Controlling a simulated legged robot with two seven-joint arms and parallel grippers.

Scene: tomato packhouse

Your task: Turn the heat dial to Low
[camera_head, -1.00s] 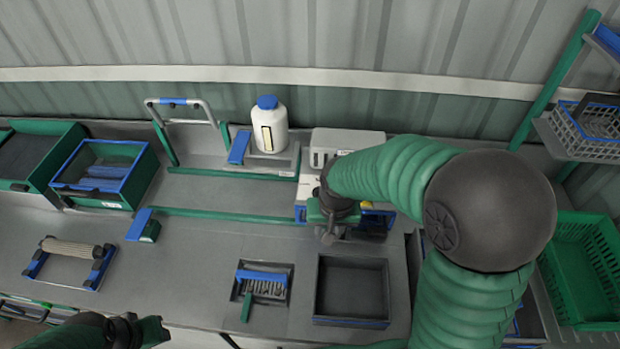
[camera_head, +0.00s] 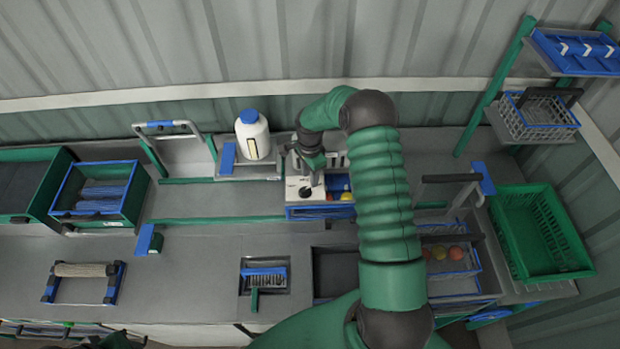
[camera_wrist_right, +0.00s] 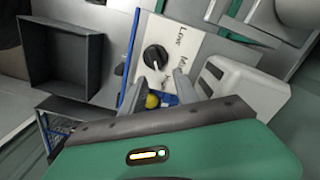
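The heat dial is a round black knob (camera_head: 305,192) on a white panel (camera_head: 293,184) at the back of the bench. In the right wrist view the dial (camera_wrist_right: 155,57) has a pale mark at its lower edge. The panel (camera_wrist_right: 190,12) carries the word "Low" and another label starting with M. I cannot tell which label the mark points to. My right gripper (camera_head: 314,178) is over the panel beside the dial. In its wrist view the fingers (camera_wrist_right: 158,90) are apart, with nothing held between them. My left gripper (camera_head: 118,342) barely shows at the bottom edge; its fingers are unclear.
A blue-edged bin with red and yellow balls (camera_head: 345,196) adjoins the panel. A white bottle with blue cap (camera_head: 253,136) stands left of it. A green crate (camera_head: 540,235) stands right.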

